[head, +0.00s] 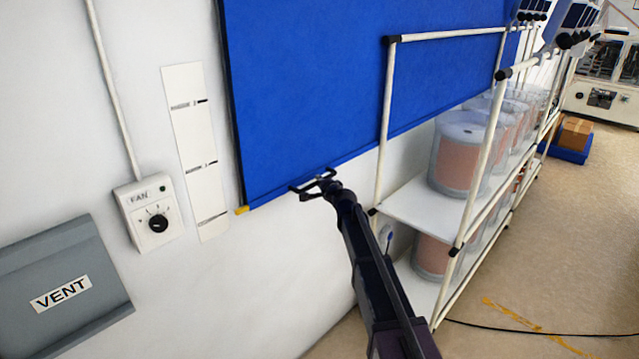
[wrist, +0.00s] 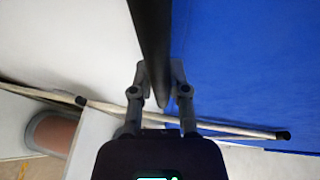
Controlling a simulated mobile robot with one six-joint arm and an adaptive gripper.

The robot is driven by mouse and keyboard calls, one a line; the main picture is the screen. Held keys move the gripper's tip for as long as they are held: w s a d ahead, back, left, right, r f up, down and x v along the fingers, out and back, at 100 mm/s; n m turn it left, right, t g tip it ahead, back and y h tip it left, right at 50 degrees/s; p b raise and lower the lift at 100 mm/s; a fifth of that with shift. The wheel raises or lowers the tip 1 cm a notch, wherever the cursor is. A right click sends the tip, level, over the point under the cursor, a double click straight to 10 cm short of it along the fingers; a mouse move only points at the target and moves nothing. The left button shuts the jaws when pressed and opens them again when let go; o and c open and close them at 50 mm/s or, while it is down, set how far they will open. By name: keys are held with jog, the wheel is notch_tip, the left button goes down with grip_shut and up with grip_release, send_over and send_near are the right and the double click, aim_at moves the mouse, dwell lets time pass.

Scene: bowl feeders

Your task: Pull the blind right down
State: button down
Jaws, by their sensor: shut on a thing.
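The blue blind (head: 300,90) hangs on the white wall in the head view. Its lower edge runs slanting across the picture, with a yellow tip (head: 241,210) at its left end. My gripper (head: 316,184) is at that lower edge. In the wrist view my gripper (wrist: 159,85) has its fingers on both sides of a dark bar (wrist: 152,40) and is shut on it. The blue blind (wrist: 250,60) fills the right of that view. The exact contact of the fingertips is partly hidden.
A marked white strip (head: 194,145) is on the wall left of the blind. Left of it are a FAN dial box (head: 150,205) and a grey VENT panel (head: 60,280). A pipe-frame rack (head: 415,205) with large spools (head: 465,155) stands close right of my arm.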

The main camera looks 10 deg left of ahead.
jog(key=shift+f+b, duration=0.4)
jog(key=shift+f, duration=0.35)
jog(key=shift+s, duration=0.2)
jog(key=c, duration=0.9)
grip_release()
jog(key=shift+f, duration=0.1)
jog(key=o, duration=0.3)
jog(key=shift+f, duration=0.15)
jog(key=shift+w+r, duration=0.2)
jog(key=shift+r, duration=0.05)
notch_tip(320, 180, up, 26)
jog(key=p, duration=2.6)
jog(key=p+v, duration=0.1)
jog(key=v, duration=1.1)
jog(key=shift+s+d+f+p, duration=0.2)
jog(key=shift+s+f+p, duration=0.1)
